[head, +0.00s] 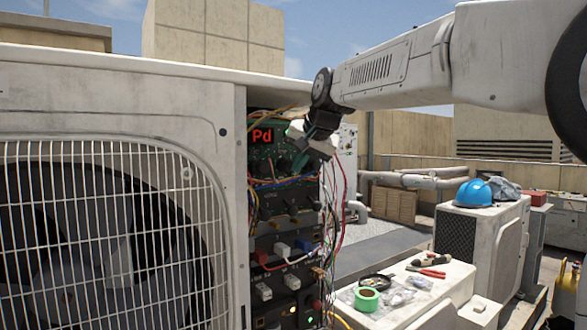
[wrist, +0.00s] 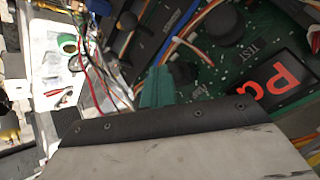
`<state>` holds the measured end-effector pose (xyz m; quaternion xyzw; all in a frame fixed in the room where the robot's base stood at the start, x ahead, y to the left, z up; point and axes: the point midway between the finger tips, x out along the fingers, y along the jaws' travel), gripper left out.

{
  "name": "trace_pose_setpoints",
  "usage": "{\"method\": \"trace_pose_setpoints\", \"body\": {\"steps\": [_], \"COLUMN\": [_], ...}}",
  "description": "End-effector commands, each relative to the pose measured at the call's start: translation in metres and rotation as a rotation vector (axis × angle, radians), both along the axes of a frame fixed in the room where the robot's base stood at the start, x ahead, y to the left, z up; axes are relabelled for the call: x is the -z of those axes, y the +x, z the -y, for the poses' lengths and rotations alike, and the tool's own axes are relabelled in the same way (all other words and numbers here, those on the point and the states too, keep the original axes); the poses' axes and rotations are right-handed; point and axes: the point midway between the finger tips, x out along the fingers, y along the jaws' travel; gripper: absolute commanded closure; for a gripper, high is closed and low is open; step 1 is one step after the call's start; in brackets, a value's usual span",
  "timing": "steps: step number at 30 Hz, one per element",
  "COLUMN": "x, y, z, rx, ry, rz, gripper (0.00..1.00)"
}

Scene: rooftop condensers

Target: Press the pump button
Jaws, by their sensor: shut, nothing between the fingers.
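The open control bay of the condenser unit holds a green circuit board (head: 262,165) with a red-lit display reading "Pd" (head: 262,135). The display also shows in the wrist view (wrist: 285,92), turned sideways. A round black knob or button (wrist: 222,30) sits on the board beside a "TEST" marking. I cannot tell which control is the pump button; no pump label is readable. My gripper (head: 299,162) is in front of the board, just right of the display. Its teal fingers (wrist: 156,88) are shut and empty, pointing at the board. I cannot tell whether they touch anything.
Loose wires (head: 335,200) hang along the bay's right edge. A fan grille (head: 110,230) fills the left. A white unit top (head: 420,290) holds green tape (head: 367,299), pliers (head: 430,272) and bags. A blue helmet (head: 474,192) rests on another unit behind.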

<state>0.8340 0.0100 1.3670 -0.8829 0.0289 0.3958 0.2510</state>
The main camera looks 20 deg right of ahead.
Motion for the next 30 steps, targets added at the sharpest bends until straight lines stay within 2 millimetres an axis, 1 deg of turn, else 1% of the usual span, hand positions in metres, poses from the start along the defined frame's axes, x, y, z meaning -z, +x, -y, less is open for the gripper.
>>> {"method": "trace_pose_setpoints", "body": {"steps": [3,11,14,30], "x": [0.001,0.001,0.0,0.0], "y": [-0.005,-0.006,-0.009,-0.058], "z": [0.001,0.002,0.003,0.019], "rx": [0.001,0.0,0.0,0.0], "ry": [0.0,0.0,0.0,0.0], "rz": [-0.001,-0.001,0.0,0.0], "gripper": [1.0,1.0,1.0,1.0]}}
